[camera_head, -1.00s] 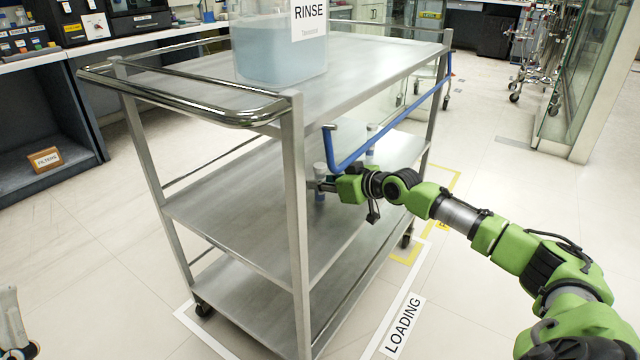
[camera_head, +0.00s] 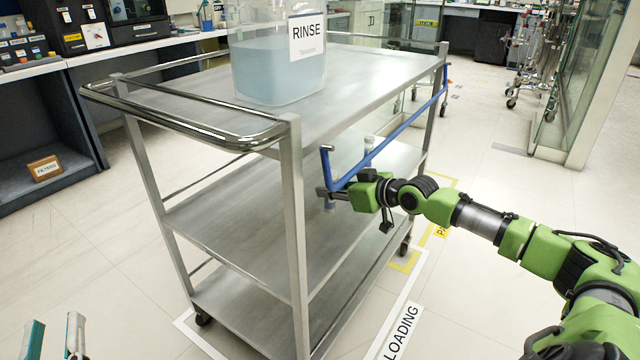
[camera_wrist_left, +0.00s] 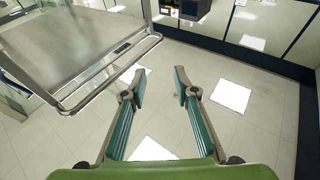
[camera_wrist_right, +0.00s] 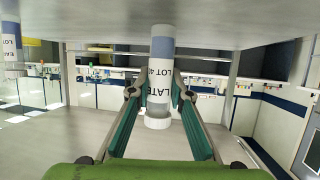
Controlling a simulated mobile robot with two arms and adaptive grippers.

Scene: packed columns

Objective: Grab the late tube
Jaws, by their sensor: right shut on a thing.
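The late tube (camera_wrist_right: 160,72) is white with a blue band, and its label shows LATE and LOT upside down in the right wrist view. My right gripper (camera_wrist_right: 159,97) is shut on it, a finger at each side. In the head view the right gripper (camera_head: 326,191) is at the cart's long side above the middle shelf (camera_head: 240,218), and the tube's lower end (camera_head: 329,205) shows below it. I cannot tell whether the tube touches the shelf. My left gripper (camera_head: 56,322) is open and empty over the floor; it also shows in the left wrist view (camera_wrist_left: 158,80).
A blue bar (camera_head: 395,130) runs along the cart's side, overlapping my right gripper in view. A RINSE container (camera_head: 275,65) stands on the top shelf.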

